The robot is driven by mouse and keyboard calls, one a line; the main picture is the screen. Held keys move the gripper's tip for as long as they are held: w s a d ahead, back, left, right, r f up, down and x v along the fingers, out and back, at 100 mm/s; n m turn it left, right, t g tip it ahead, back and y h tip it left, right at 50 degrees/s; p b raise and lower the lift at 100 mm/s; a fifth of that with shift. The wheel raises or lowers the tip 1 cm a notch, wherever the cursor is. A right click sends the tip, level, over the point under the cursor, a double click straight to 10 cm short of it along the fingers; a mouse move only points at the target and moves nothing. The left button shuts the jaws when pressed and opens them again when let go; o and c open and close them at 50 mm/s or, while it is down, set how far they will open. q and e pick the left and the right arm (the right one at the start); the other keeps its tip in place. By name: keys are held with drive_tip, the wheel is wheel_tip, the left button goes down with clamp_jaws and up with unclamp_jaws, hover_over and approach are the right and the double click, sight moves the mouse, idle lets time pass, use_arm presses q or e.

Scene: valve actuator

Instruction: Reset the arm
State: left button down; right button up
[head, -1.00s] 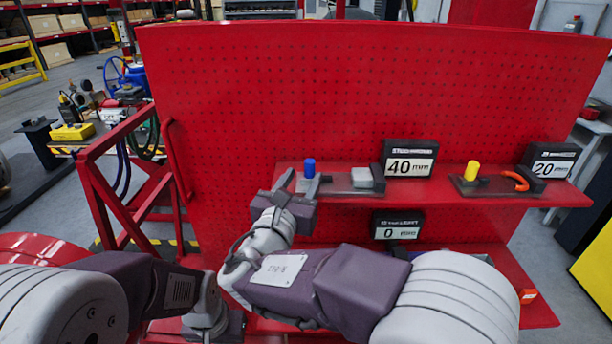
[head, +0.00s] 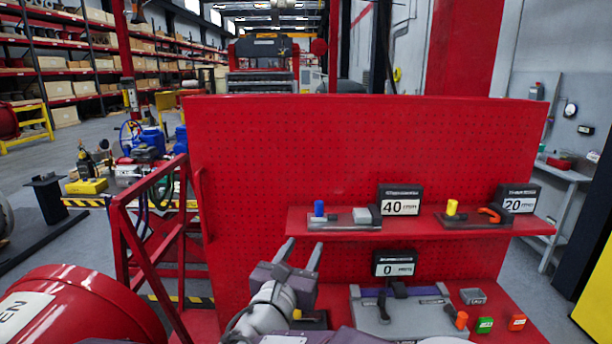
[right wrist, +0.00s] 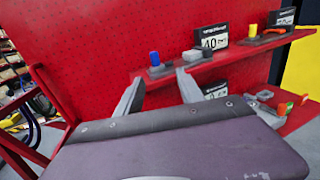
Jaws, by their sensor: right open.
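My right gripper (head: 302,250) is open and empty, in front of the red pegboard and below the upper shelf's left end. In the right wrist view its two fingers (right wrist: 158,82) are spread with nothing between them. The blue cylinder (head: 319,208) stands on a grey plate on the upper shelf, beyond the fingertips and apart from them; it also shows in the right wrist view (right wrist: 155,59). No object plainly shows as the arm to reset. My left gripper is not in view.
The upper shelf also holds a 40 mm display (head: 401,206), a yellow cylinder (head: 452,207), an orange hook (head: 489,213) and a 20 display (head: 516,205). Below are a 0 display (head: 395,269) and a grey device (head: 372,318).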

drive_tip(key=w+d+f+m+g+h, duration=0.15)
drive_tip(key=d+m+g+h, duration=0.3)
drive_tip(key=d, duration=1.15)
drive_tip(key=s+d+f+m+g, duration=0.9)
drive_tip(key=s+d+f, duration=0.2)
drive_tip(key=d+f, duration=0.45)
drive_tip(key=s+a+f+m+g+y, duration=0.4)
drive_tip(key=s+f+m+y, duration=0.1)
drive_tip(key=s+f+m, duration=0.5)
drive_tip(key=a+f+m+t+y, duration=0.1)
drive_tip(key=a+f+m+y, duration=0.1)
drive_tip(key=a+m+y, duration=0.3)
drive_tip(key=a+m, duration=0.3)
drive_tip(key=m, duration=0.1)
drive_tip(key=shift+s+a+f, duration=0.15)
drive_tip(key=shift+a+f, duration=0.2)
